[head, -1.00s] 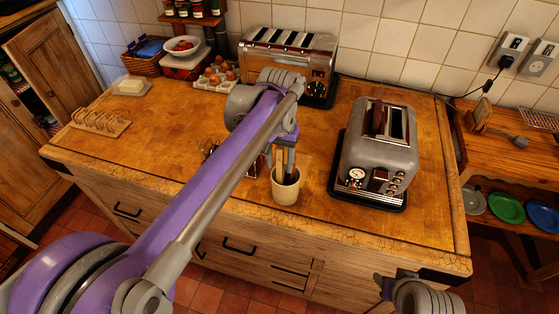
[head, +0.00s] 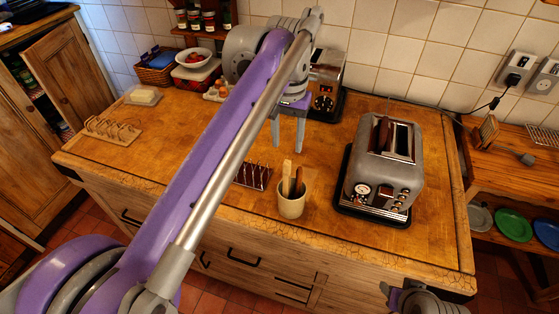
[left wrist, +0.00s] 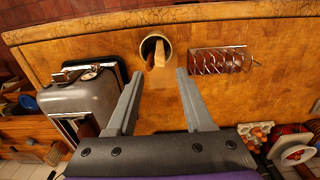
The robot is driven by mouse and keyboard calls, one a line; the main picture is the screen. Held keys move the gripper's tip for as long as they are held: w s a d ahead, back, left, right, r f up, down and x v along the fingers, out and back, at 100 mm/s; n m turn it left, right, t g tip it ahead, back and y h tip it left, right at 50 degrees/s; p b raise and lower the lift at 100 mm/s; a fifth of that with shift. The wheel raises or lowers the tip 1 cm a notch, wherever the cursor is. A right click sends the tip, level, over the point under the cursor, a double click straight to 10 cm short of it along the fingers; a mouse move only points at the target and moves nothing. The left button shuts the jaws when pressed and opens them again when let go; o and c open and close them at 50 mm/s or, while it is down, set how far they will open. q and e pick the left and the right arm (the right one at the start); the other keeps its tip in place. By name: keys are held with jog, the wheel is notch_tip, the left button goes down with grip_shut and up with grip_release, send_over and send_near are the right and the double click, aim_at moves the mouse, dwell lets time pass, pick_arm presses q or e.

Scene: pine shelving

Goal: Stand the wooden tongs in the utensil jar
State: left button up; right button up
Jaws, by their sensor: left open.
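The cream utensil jar (head: 291,203) stands upright near the counter's front edge. A pale wooden utensil, seemingly the wooden tongs (head: 286,176), stands in it, rising above the rim beside a darker brown piece. The jar (left wrist: 144,45) and the pale wood (left wrist: 159,54) also show in the left wrist view, just beyond my fingertips. My left gripper (head: 287,148) is open and empty, above and behind the jar; its fingers (left wrist: 159,74) are spread apart, touching nothing. My right gripper (head: 388,291) is at the bottom right, in front of the counter; its jaws are not clear.
A grey toaster (head: 385,165) stands right of the jar, and a wire rack (head: 254,176) lies to the left. A toast rack (head: 113,130) and butter dish (head: 143,96) sit at the left. The left counter is mostly clear.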

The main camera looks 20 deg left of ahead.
pick_arm(q)
jog(key=s+a+f+t, duration=0.2)
jog(key=s+f+t, duration=0.1)
jog(key=s+f, duration=0.6)
jog(key=s+a+f+t, duration=0.2)
jog(key=s+f, duration=0.7)
jog(key=f, duration=0.3)
jog(key=shift+s+a+t, duration=0.15)
jog(key=shift+a+t, duration=0.25)
